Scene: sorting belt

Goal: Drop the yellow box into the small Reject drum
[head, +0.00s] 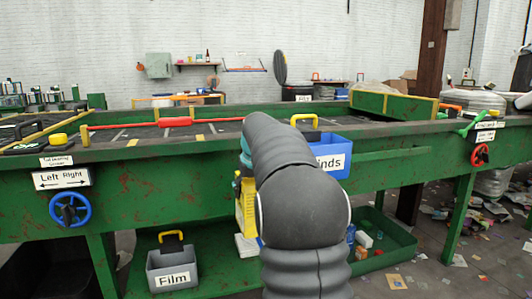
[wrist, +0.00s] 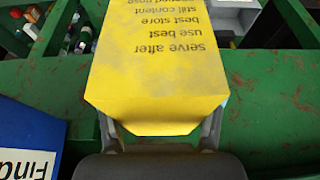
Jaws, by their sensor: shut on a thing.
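The yellow box (wrist: 155,65) fills the middle of the wrist view, its printed text upside down. My gripper (wrist: 160,130) is shut on it, a finger at each side of its near end. In the head view the yellow box (head: 246,207) shows just left of my dark arm, in front of the green belt frame. My arm hides part of it and most of my gripper there. A small dark drum (head: 297,94) with a raised round lid stands behind the belt; its label is too small to read, so I cannot tell if it is the Reject drum.
A blue Finds bin (head: 334,158) hangs on the belt's near side, right of my arm. A grey Film bin (head: 172,270) sits low on the left. A green tray (head: 400,243) with small items lies low on the right. The green belt frame (head: 140,165) spans the view.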

